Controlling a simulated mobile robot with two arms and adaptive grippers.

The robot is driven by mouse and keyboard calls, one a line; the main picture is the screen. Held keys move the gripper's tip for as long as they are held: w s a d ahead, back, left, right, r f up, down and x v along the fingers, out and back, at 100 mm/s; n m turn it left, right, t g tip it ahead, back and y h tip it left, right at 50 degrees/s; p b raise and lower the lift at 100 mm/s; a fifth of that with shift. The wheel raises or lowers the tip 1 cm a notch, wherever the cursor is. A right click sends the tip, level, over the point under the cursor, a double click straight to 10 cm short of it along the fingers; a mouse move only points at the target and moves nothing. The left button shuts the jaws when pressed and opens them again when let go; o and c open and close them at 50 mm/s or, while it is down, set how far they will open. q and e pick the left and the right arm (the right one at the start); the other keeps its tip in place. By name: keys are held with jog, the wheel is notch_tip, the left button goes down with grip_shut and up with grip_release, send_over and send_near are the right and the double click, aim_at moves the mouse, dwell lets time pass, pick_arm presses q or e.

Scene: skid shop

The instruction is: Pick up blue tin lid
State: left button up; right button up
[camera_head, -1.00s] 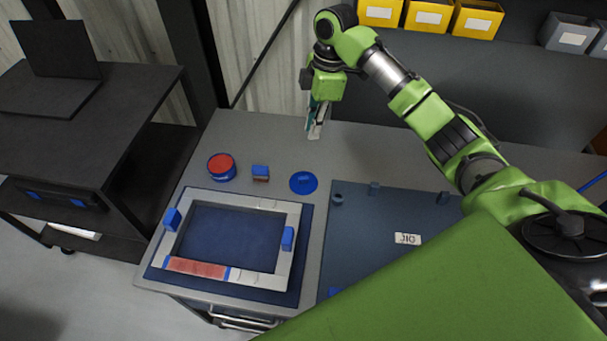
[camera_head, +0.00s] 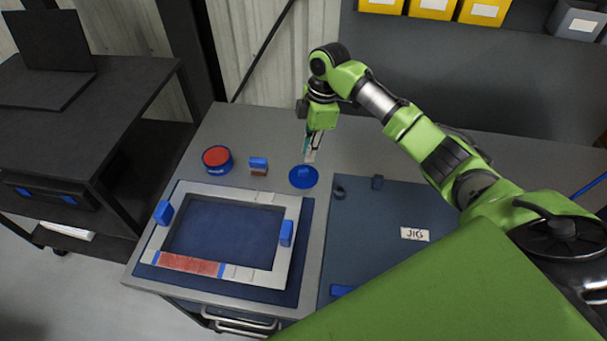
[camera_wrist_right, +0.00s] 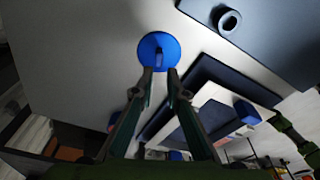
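The blue tin lid (camera_head: 304,177) is a flat round disc with a small raised grip on top. It lies on the grey bench between the small blue block and the dark jig plate. In the right wrist view the lid (camera_wrist_right: 158,51) shows just beyond the fingertips, its raised grip in line with the gap between them. My right gripper (camera_head: 311,156) points down over the far edge of the lid. In the wrist view its fingers (camera_wrist_right: 160,72) are apart with nothing between them. Whether the fingertips touch the lid I cannot tell. My left gripper does not show.
A round blue tin with a red top (camera_head: 217,159) and a small blue-and-brown block (camera_head: 258,166) stand left of the lid. A light frame (camera_head: 232,191) with blue clamps lies in front. The dark jig plate (camera_head: 350,230) is to the right. The bench behind is clear.

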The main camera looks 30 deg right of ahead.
aim_at(304, 171)
jog(key=f, duration=0.2)
jog(key=shift+a+f, duration=0.25)
jog(key=shift+f, duration=0.1)
jog(key=f, duration=0.1)
jog(key=f+p, duration=0.1)
jog(key=f, duration=0.2)
jog(key=shift+w+a+f+p, duration=0.1)
jog(key=shift+w+a+p, duration=0.1)
jog(key=shift+a+p, duration=0.15)
jog(key=shift+f, duration=0.45)
grip_shut()
jog(key=shift+r, duration=0.15)
